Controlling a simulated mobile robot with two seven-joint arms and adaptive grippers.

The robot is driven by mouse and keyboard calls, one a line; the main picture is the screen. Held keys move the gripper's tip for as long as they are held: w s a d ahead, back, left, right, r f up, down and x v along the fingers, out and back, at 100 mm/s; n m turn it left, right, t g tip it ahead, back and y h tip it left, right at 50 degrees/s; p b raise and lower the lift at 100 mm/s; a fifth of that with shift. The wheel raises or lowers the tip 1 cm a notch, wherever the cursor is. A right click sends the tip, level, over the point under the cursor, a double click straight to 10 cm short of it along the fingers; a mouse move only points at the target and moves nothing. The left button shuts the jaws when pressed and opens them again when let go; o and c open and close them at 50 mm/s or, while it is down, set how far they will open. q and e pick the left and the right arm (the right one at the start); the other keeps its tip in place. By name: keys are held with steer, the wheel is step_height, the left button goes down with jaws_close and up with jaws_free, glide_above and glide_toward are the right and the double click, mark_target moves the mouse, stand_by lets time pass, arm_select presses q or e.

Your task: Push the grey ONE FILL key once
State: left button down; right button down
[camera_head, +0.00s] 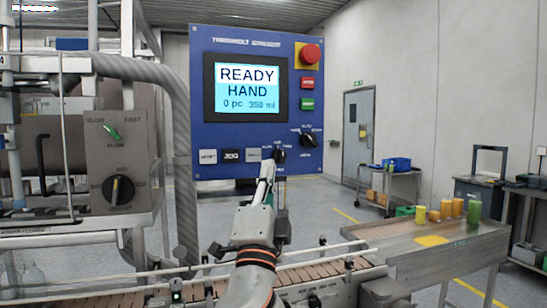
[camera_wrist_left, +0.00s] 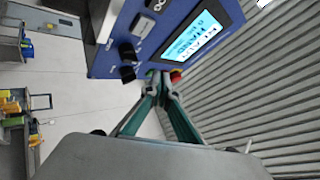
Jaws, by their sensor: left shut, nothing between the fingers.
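The blue control panel (camera_head: 240,165) stands upright in the middle of the head view. The grey ONE FILL key (camera_head: 253,155) is in its bottom row, right of the black JOG key (camera_head: 231,156) and left of a black knob (camera_head: 279,156). A grey key also shows in the left wrist view (camera_wrist_left: 141,25). My left gripper (camera_head: 268,168) is shut and empty, its tips just below and right of the grey key in the picture. I cannot tell the gap to the panel. In the left wrist view the closed fingertips (camera_wrist_left: 160,82) show near the panel's edge. My right gripper is not in view.
The screen (camera_head: 248,88) reads READY HAND, 0 pc, 350 ml. A red mushroom button (camera_head: 309,54), red key (camera_head: 307,83), green key (camera_head: 307,104) and second knob (camera_head: 307,140) sit on the panel's right. A conveyor (camera_head: 330,273) runs below; a grey pipe (camera_head: 183,150) stands left.

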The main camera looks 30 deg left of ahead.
mark_target(257, 160)
arm_select(q)
steer(key=shift+s+d+r, duration=0.1)
steer(key=shift+s+r, duration=0.15)
steer(key=shift+r, duration=0.45)
steer(key=w+a, duration=0.2)
steer(key=w+a+b, duration=0.1)
steer(key=w+a, duration=0.1)
steer(key=a, duration=0.1)
steer(key=shift+w+a+f+b, duration=0.1)
steer(key=shift+w+a+b, duration=0.05)
steer(key=shift+w+b, duration=0.2)
steer(key=shift+w+a, duration=0.6)
steer(key=shift+a, duration=0.05)
stand_by(0.6)
